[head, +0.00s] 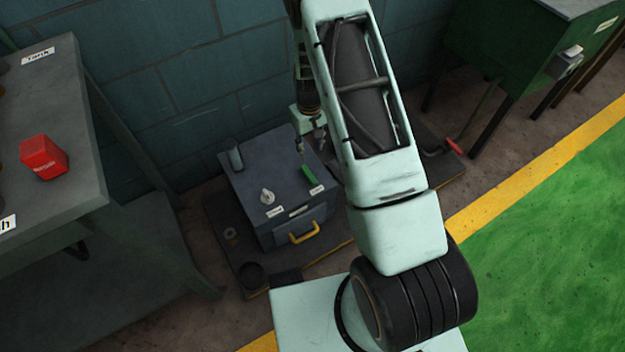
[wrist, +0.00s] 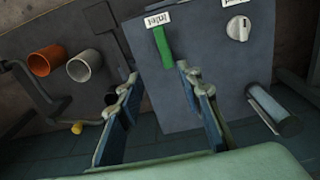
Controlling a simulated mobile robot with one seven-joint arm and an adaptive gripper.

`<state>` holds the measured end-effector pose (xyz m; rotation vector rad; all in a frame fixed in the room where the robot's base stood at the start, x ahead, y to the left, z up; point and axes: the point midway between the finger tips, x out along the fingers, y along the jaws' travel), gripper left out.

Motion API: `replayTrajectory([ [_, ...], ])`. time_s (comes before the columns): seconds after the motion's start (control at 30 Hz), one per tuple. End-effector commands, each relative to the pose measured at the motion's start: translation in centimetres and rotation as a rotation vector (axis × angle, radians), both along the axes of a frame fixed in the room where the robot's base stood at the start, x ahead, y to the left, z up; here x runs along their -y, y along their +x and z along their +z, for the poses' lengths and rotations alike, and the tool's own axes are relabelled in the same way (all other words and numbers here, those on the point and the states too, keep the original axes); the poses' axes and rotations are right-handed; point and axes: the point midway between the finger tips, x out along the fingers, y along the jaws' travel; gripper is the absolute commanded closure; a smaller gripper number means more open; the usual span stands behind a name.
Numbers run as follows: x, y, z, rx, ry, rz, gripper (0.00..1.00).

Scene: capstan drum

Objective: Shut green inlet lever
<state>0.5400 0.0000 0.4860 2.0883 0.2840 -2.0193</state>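The green inlet lever (head: 309,174) lies on top of the dark grey box (head: 255,193), beside a white label. In the wrist view the green lever (wrist: 163,46) extends from near the "Inlet" label (wrist: 158,19) toward my gripper (wrist: 160,78). My gripper is open, with its two fingers apart and nothing between them. The lever's near end shows just beyond the fingertips, closer to the right finger. I cannot tell the exact gap. In the head view my gripper (head: 311,134) hangs behind the lever, near the wall, partly hidden by my arm.
A white knob (head: 267,197) and a grey cylinder (head: 235,155) are on the box, with a yellow handle (head: 304,232) on its front. An orange pipe (wrist: 45,61) and a grey pipe (wrist: 84,66) stand beside it. A bench (head: 60,105) holds a red block (head: 43,157).

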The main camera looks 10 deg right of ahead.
Motion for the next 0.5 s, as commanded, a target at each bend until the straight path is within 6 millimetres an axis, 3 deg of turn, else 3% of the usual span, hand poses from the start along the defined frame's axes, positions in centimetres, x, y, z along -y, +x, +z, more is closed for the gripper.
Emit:
replayTrajectory([
  [0.03,-0.1,-0.4,-1.6,-0.017,0.006,0.007,0.67],
  [0.27,-0.4,-1.0,-4.3,-0.039,0.017,0.021,0.67],
  [0.5,-0.3,-1.1,-8.9,-0.041,0.015,0.019,0.67],
])
